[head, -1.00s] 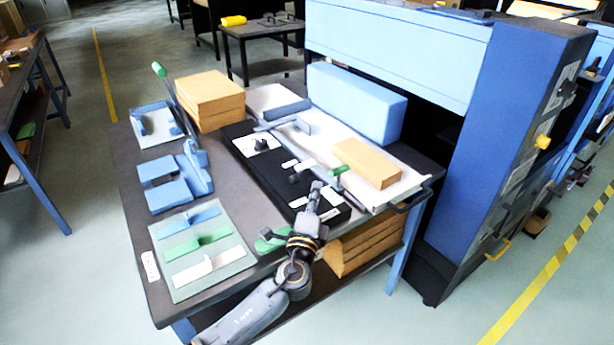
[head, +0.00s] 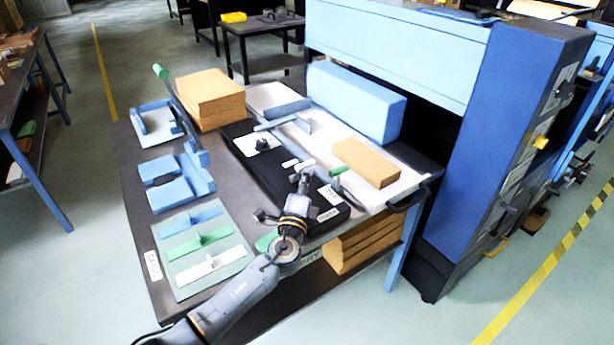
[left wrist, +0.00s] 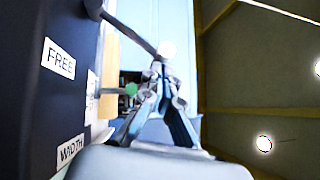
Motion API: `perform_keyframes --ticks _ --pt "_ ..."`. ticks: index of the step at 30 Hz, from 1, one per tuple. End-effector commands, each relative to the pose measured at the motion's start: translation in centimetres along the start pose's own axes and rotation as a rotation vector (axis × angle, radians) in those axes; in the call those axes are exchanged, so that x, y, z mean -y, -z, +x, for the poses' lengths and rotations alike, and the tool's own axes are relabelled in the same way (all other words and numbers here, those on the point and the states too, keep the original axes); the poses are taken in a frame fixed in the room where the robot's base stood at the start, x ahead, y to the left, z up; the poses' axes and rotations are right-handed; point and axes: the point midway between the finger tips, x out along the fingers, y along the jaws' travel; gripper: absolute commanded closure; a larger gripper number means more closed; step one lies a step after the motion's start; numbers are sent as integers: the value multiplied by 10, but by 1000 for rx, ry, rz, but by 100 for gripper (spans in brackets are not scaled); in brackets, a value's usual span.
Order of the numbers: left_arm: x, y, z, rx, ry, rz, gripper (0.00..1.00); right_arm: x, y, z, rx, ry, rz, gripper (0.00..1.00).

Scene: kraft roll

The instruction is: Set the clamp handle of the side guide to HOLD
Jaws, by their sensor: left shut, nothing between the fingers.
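My left gripper (head: 303,175) is shut and empty, above the black panel (head: 243,142) of the side guide. In the left wrist view its closed fingertips (left wrist: 160,70) are close to the pale ball end (left wrist: 167,48) of a dark rod-like handle (left wrist: 130,30). I cannot tell whether they touch. The handle reaches from the panel's upper part, beside the FREE label (left wrist: 58,58). A WIDTH label (left wrist: 70,150) is lower down. Another label (left wrist: 90,95) is unreadable. In the head view the gripper hides much of the handle. My right gripper is not in view.
A green-topped lever (head: 338,170) stands just right of the gripper. A cardboard-coloured block (head: 366,162) and a long light-blue block (head: 356,100) lie behind. A board with blue, green and white pieces (head: 182,292) is at the front left. The blue machine (head: 480,150) stands right.

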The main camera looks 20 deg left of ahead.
Motion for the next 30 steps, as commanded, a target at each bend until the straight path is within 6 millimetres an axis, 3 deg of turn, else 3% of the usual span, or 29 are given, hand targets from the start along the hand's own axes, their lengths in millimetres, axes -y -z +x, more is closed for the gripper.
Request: perform_keyframes --ticks 8,15,21,25,30 --pt "19 -10 10 2 -78 -81 100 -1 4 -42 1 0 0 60" --pt "35 -27 26 4 -227 -227 100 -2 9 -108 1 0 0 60" --pt "39 -44 43 3 -358 -357 100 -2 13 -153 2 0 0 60" --pt "34 -52 51 3 -432 -428 100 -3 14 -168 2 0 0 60" --pt "27 -65 64 3 -426 -426 100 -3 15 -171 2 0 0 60"
